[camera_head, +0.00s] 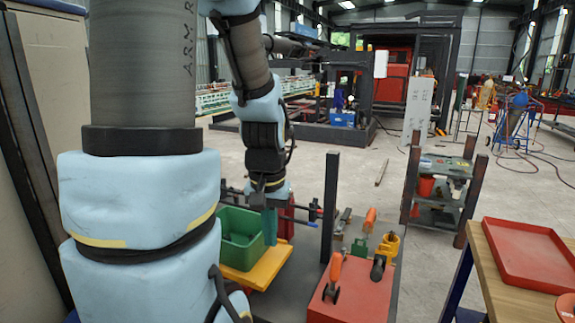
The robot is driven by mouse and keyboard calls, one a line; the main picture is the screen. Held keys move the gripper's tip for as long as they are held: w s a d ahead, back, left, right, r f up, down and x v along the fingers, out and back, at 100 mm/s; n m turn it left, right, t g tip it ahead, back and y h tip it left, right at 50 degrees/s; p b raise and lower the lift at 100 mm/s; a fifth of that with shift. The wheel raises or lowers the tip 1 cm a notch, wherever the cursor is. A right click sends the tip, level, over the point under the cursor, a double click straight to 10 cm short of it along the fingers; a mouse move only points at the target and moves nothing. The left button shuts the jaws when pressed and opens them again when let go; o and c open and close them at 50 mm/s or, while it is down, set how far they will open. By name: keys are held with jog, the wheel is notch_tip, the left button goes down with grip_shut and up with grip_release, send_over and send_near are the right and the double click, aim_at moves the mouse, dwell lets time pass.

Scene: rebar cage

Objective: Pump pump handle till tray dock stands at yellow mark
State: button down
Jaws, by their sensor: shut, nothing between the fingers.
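My gripper (270,232) points down in the middle of the view, with its narrow teal fingers shut and empty. It is beside the right end of a green bin (240,222). The bin stands on a flat yellow-orange platform (266,272), which looks like the tray dock. A dark upright post (330,205) stands to the right of my gripper. A red upright part (287,222) shows just behind the fingers. I cannot make out for certain which part is the pump handle. I cannot pick out a yellow mark on the post.
A red block (350,300) with orange-handled tools stands at the front right, near a yellow holder (388,246). A shelf cart (440,188) stands behind it. A red tray (525,255) lies on a wooden bench (505,298) at right. My arm hides the left side.

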jog(key=shift+s+a+n+t, duration=0.2)
jog(key=shift+a+n, duration=0.1)
jog(key=shift+a, duration=0.45)
jog(key=shift+s+a+n+t, duration=0.15)
jog(key=shift+a+n, duration=0.15)
jog(key=shift+a, duration=0.45)
dwell(1.2)
